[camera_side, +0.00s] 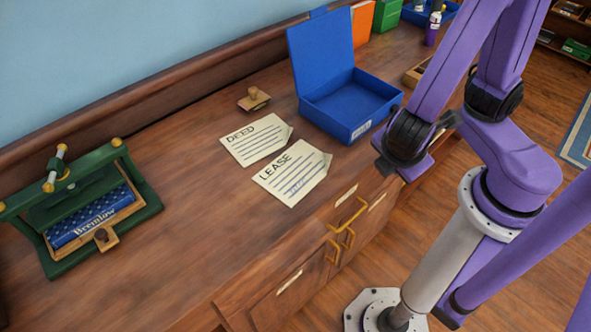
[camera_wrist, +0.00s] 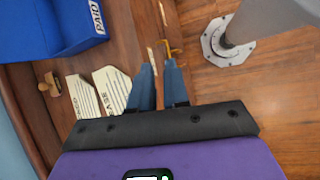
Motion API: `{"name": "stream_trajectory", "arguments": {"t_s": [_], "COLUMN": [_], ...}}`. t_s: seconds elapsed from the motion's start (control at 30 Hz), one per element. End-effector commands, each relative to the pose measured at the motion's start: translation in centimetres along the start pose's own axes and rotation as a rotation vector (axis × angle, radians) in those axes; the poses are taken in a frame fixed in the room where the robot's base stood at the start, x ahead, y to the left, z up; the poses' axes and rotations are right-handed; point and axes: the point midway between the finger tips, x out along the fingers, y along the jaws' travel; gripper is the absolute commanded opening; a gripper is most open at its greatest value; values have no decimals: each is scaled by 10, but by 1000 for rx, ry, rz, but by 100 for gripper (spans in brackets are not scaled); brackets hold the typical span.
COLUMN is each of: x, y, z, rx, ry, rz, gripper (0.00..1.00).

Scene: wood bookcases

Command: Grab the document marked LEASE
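The LEASE document (camera_side: 293,173) is a cream sheet with a cut corner and blue lines, lying flat on the wooden desk. It also shows in the wrist view (camera_wrist: 113,88), partly covered by my left finger. A similar sheet marked DEED (camera_side: 256,140) lies beside it, toward the wall; in the wrist view it is the left sheet (camera_wrist: 81,98). My gripper (camera_wrist: 158,66) shows as two blue-grey fingers with a gap between them, empty. It is above and to the right of the LEASE sheet, apart from it. In the side view its fingers are not clearly seen.
An open blue box (camera_side: 345,105) stands behind the sheets. A wooden stamp (camera_side: 254,98) lies near the wall. A green press (camera_side: 85,205) holding a blue book is at the left. Brass drawer handles (camera_side: 347,214) stick out at the desk's front. The desk between press and sheets is clear.

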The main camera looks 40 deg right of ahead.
Motion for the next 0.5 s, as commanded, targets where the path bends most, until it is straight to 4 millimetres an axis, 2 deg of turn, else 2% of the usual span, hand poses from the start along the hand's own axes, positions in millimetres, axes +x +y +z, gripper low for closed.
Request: {"name": "stream_trajectory", "arguments": {"t_s": [0.2, 0.5], "x": [23, 52], "y": [-3, -5], "z": [-30, -69], "rx": [-156, -361], "ry": [-145, -268], "rz": [225, 557], "gripper": [15, 15]}}
